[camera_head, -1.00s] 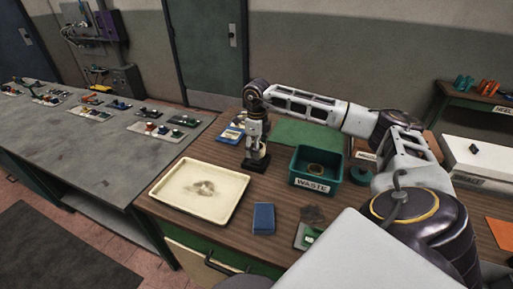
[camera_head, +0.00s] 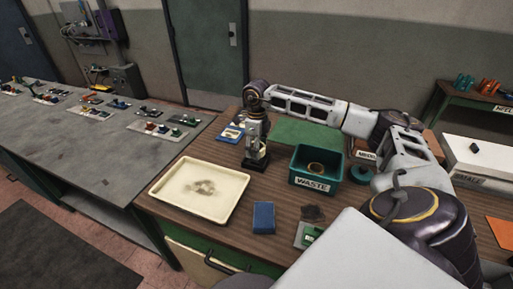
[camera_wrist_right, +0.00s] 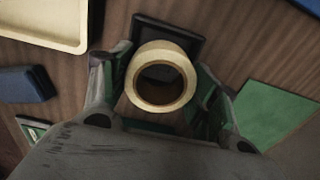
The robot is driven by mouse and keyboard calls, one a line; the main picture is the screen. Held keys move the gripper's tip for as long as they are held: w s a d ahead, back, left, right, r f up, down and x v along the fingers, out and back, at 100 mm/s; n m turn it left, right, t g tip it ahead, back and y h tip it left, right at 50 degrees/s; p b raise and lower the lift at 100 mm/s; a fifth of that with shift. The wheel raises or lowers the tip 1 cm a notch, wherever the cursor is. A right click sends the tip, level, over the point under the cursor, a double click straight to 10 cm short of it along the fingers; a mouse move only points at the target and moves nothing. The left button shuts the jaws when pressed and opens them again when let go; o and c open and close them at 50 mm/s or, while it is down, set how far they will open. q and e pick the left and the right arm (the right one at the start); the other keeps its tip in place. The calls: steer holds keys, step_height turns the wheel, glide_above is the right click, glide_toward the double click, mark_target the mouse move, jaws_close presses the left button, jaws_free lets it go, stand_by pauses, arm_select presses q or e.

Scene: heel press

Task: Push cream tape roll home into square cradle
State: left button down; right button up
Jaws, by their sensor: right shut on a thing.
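The cream tape roll (camera_wrist_right: 162,50) is between the two fingers of my right gripper (camera_wrist_right: 158,76) in the right wrist view, its round hole facing the camera. My right gripper is shut on it. The dark square cradle (camera_wrist_right: 187,36) lies beyond the roll, partly covered by it; the roll looks off-centre toward one side of it. I cannot tell how deep the roll sits or whether they touch. In the head view the right gripper (camera_head: 256,152) points down at the bench, with a bit of the cream roll (camera_head: 263,153) showing. My left gripper is not in view.
A cream tray (camera_head: 200,216) lies left of the gripper, and a blue block (camera_head: 263,218) nearer the front. A teal waste bin (camera_head: 316,184) stands close on the right. A green mat (camera_head: 308,134) lies behind.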

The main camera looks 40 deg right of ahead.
steer(key=shift+f, duration=0.3)
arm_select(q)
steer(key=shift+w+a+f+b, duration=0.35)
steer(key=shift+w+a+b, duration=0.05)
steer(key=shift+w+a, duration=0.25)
arm_select(e)
steer(key=shift+f, duration=0.35)
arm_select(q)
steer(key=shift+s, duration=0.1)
arm_select(e)
steer(key=shift+f, duration=0.1)
steer(key=shift+f+b, duration=0.5)
steer(key=shift+f, duration=0.2)
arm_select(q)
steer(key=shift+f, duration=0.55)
arm_select(e)
steer(key=shift+f, duration=0.1)
